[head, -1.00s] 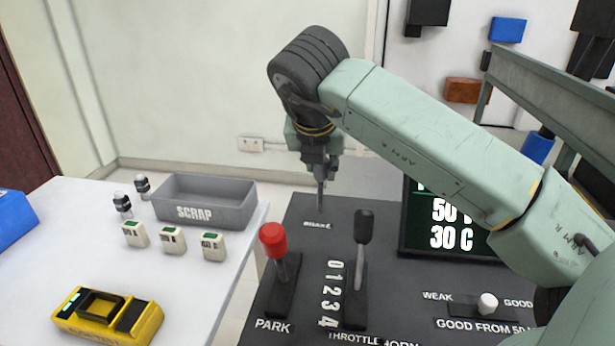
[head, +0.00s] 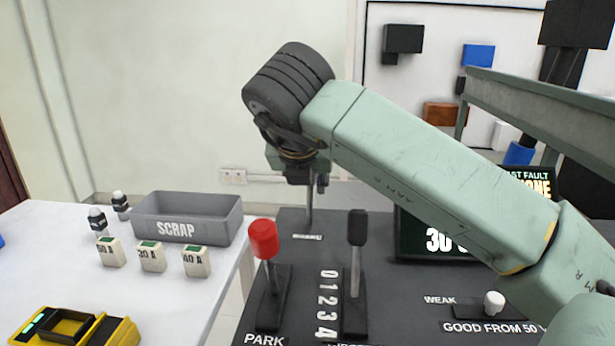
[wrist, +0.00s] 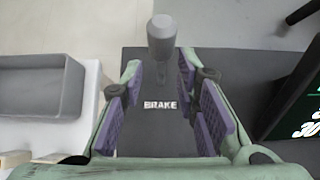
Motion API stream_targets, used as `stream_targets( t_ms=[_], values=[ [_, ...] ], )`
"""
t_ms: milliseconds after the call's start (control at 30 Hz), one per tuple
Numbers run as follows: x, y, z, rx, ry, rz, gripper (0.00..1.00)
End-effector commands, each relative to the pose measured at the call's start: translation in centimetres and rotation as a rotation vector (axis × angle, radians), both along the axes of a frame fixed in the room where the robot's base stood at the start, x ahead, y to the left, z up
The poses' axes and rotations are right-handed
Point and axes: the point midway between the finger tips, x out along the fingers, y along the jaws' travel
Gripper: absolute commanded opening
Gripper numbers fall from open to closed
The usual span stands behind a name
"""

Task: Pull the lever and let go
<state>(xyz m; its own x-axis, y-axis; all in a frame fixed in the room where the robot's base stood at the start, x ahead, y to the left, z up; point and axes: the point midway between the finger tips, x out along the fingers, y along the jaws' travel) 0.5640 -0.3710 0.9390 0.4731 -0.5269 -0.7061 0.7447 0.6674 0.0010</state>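The brake lever, with a grey knob (wrist: 162,32), stands behind the white BRAKE label in the wrist view. In the head view its thin stem (head: 309,207) shows beneath my wrist, and its knob is hidden. My gripper (wrist: 159,70) is open, its purple-padded fingers spread to either side of the lever. The knob appears at or just beyond the fingertips; I see no clear contact. The red-knobbed PARK lever (head: 264,240) and black-handled THROTTLE lever (head: 357,228) stand upright nearer on the same dark panel.
A grey SCRAP bin (head: 190,220), several labelled blocks (head: 152,257) and a yellow device (head: 75,328) are on the white table at left. A dark screen (head: 420,235) stands right of the levers, partly behind my arm. A white-knobbed switch (head: 494,302) sits at right.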

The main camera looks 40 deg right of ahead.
Motion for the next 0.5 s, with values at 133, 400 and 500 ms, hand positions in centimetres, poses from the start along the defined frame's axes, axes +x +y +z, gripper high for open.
stream_targets(
  t_ms=[133,400,500],
  values=[
    [-0.04,-0.03,-0.01,0.000,0.001,-0.001,0.41],
    [-0.06,-0.07,-0.01,0.000,0.001,-0.002,0.42],
    [-0.21,0.10,0.23,0.000,0.001,-0.002,0.42]
  ],
)
